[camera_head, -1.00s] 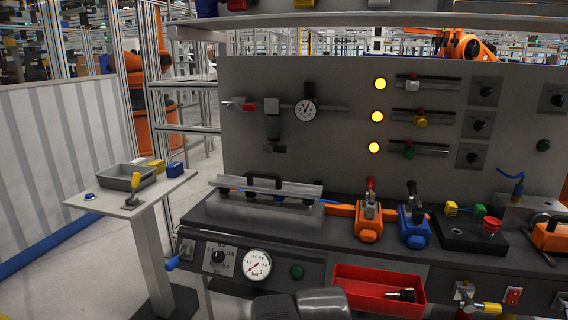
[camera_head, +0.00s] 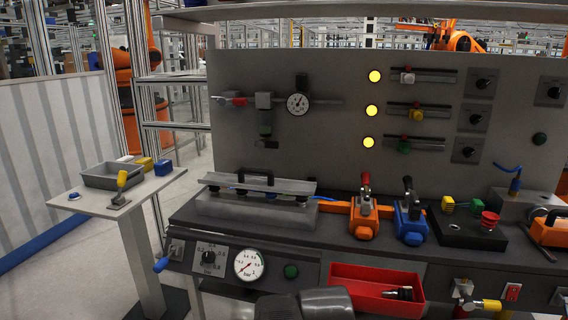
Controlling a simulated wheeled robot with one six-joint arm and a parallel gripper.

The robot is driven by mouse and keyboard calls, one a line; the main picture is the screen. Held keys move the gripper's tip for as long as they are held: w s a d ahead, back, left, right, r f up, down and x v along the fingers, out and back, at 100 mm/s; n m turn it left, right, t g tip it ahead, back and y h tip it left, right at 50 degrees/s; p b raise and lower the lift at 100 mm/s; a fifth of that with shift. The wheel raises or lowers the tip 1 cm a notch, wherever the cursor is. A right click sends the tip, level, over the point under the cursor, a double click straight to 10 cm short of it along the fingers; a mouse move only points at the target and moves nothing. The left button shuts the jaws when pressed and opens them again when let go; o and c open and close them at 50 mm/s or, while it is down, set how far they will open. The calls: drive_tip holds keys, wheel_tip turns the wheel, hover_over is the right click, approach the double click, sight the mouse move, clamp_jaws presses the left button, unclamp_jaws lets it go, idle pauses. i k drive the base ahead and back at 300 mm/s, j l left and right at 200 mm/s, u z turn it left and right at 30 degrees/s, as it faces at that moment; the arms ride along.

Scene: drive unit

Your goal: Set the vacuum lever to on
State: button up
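No lever in view carries a readable vacuum label. A blue-handled lever (camera_head: 162,263) sits at the left end of the bench's front panel, its handle angled down to the left. Beside it are a black dial (camera_head: 208,257) with a printed scale and a round white gauge (camera_head: 249,265) marked in bar. A red-handled lever (camera_head: 235,99) lies about level on the upright back panel, left of another gauge (camera_head: 298,104). A yellow-handled lever (camera_head: 490,305) is at the front right. My gripper is not in view; only a dark part, likely of my arm, shows at the bottom middle.
A red bin (camera_head: 345,271) juts from the bench front. Red-levered (camera_head: 365,211) and blue (camera_head: 411,219) clamps stand on the bench, right of a handled bar (camera_head: 258,184). A side table (camera_head: 95,205) with a grey tray (camera_head: 100,181) stands left, with a floor gap between.

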sight(162, 262)
drive_tip(key=i+j+u, duration=0.1)
drive_tip(key=i+u, duration=0.3)
drive_tip(key=i+l+u, duration=0.1)
drive_tip(key=i+u, duration=0.3)
